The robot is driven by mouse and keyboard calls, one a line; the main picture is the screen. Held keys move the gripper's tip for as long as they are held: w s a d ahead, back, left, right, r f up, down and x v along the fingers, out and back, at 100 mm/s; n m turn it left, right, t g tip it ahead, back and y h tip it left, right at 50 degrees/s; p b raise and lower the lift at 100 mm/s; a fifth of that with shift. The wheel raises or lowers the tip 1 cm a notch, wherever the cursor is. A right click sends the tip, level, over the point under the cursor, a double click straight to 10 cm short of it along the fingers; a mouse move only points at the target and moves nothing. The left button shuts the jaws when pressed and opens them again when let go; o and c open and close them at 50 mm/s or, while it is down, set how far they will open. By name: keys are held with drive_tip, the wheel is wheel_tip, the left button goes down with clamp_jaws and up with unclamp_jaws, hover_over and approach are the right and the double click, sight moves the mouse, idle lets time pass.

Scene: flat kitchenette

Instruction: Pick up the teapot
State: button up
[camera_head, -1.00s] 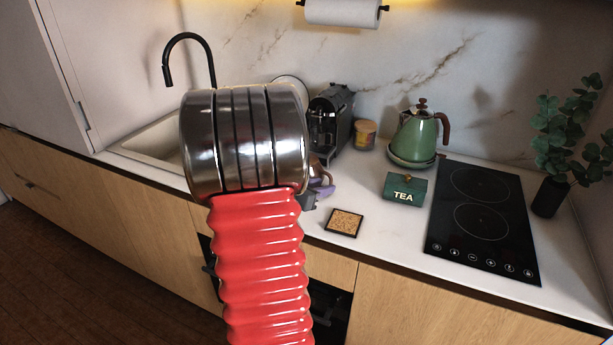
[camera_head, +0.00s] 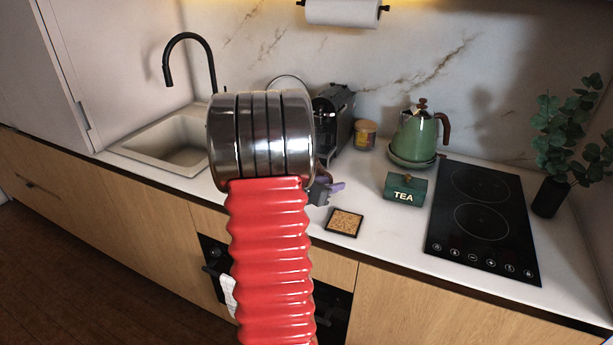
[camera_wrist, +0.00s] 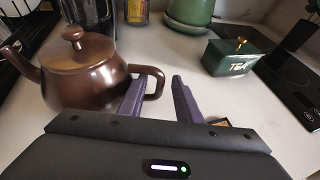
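The brown teapot (camera_wrist: 85,72) stands on the counter at the left of the wrist view, its lid on, spout to the left and looped handle (camera_wrist: 159,84) to the right. My gripper (camera_wrist: 159,79) is open, with two purple fingers. In the wrist view the left finger overlaps the handle and the handle's outer side shows between the fingers. I cannot tell whether they touch. In the head view my arm hides the teapot, and only part of my gripper (camera_head: 332,188) shows beside it.
A green kettle (camera_head: 416,139), a green TEA box (camera_head: 405,189), a cork coaster (camera_head: 344,222) and a black cooktop (camera_head: 482,217) lie to the right. A coffee machine (camera_head: 333,118) and a jar (camera_head: 365,134) stand behind. A sink (camera_head: 150,157) is at the left. The counter around the coaster is clear.

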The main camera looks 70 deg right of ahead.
drive_tip(key=shift+c, duration=0.3)
clamp_jaws()
idle(0.4)
drive_tip(key=shift+r, duration=0.1)
idle(0.9)
